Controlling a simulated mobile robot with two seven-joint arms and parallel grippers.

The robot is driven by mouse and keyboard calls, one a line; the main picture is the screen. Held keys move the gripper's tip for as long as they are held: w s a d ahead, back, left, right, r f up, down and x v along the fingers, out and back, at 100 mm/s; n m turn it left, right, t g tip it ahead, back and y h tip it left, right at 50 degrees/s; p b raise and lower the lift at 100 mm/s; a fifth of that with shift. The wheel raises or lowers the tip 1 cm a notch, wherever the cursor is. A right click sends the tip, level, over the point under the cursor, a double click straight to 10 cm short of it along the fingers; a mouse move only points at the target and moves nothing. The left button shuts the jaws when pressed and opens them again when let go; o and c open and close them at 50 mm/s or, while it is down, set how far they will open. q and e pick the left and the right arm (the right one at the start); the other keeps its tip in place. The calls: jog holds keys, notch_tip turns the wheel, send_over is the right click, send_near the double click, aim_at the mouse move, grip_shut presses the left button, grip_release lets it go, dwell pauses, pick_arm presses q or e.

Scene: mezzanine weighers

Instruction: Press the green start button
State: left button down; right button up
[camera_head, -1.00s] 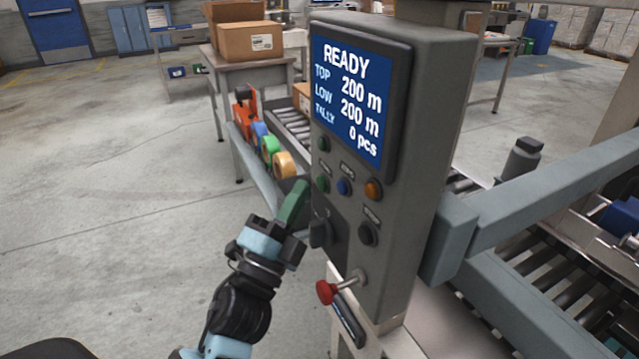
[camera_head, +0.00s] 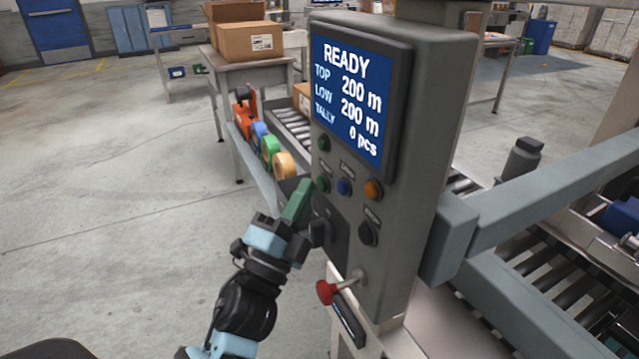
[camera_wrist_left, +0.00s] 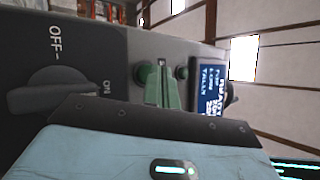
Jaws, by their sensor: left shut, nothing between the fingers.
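The grey control panel (camera_head: 400,250) stands upright with a lit screen (camera_head: 358,95) reading READY. Below the screen is an upper green round button or lamp (camera_head: 323,144), and under it a lower green button (camera_head: 322,185) beside a blue one (camera_head: 343,187) and an orange one (camera_head: 373,189). The small labels are not readable. My left gripper (camera_head: 306,186), with green fingers, is shut and empty, its tips just left of the lower green button. In the left wrist view the fingers (camera_wrist_left: 162,85) partly cover a green button (camera_wrist_left: 146,75); contact cannot be told. My right gripper is out of view.
A rotary OFF/ON switch (camera_head: 320,234) sits just below the fingers, with a black knob (camera_head: 368,234) to its right. A red knob (camera_head: 326,292) sticks out lower down. Tape rolls (camera_head: 272,150) stand on a shelf behind. The floor at left is clear.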

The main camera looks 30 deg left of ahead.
pick_arm(q)
jog(key=shift+w+d, duration=0.3)
jog(key=shift+w, duration=0.05)
dwell(0.7)
jog(key=shift+s+a, duration=0.55)
jog(key=shift+s, duration=0.15)
dwell(0.4)
jog(key=s+a, duration=0.1)
jog(key=s, duration=0.1)
jog(key=s+a, duration=0.2)
jog(key=shift+p, duration=0.4)
dwell(0.6)
